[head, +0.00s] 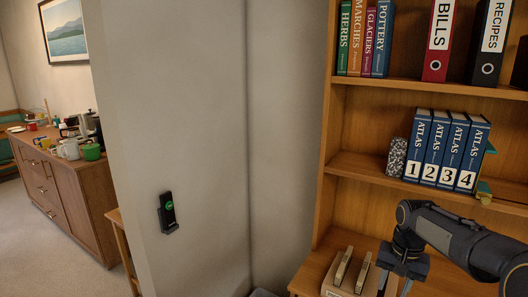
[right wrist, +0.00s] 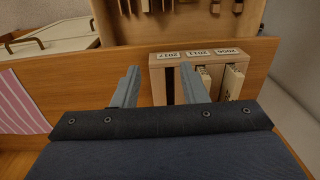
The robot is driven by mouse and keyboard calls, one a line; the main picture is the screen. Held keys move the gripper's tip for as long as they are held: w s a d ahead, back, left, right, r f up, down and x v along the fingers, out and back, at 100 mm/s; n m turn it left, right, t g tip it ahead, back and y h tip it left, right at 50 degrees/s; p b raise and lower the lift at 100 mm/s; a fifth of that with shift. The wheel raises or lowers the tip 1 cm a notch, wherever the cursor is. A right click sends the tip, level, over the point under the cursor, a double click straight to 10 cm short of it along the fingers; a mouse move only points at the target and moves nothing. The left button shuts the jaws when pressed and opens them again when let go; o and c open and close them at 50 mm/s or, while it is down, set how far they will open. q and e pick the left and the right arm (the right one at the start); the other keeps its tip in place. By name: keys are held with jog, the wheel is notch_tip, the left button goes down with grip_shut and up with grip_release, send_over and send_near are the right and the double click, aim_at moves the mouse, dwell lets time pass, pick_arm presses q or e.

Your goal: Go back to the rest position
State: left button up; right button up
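My right gripper (right wrist: 160,68) is open in the right wrist view, its two grey fingers apart with nothing held between them. A wooden box (right wrist: 157,68) with slots stands just beyond the fingers. Its labels include 2017 and 2011, and light-coloured pieces stand in its right-hand slots. In the head view my dark right arm comes in from the right, in front of the bookcase (head: 325,200), with its gripper (head: 405,265) low beside the box (head: 336,291). Its fingertips are hard to make out there. My left gripper is in neither view.
Blue atlases (head: 440,150) numbered 1 to 4 stand on the middle shelf with a speckled bookend (head: 396,158). Binders and books fill the shelf above. A wall handset (head: 168,212) hangs on the wall to the left. A sideboard (head: 80,200) with mugs stands far left.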

jog(key=s+a+r+n+t+y, duration=0.1)
jog(key=s+a+r, duration=0.15)
jog(key=s, duration=0.45)
jog(key=s+a+r+n+t+y, duration=0.1)
jog(key=s+a+r+t, duration=0.15)
jog(key=s, duration=0.45)
jog(key=s+a+f+n+t, duration=0.1)
jog(key=s+a, duration=0.2)
jog(key=s, duration=0.3)
jog(key=s+a+f+n+y, duration=0.1)
jog(key=s+a+f, duration=0.1)
jog(key=s, duration=0.5)
jog(key=shift+s+a+n+t+y, duration=0.15)
jog(key=shift+a+n+t+y, duration=0.2)
jog(key=shift+a, duration=0.35)
jog(key=shift+r, duration=0.1)
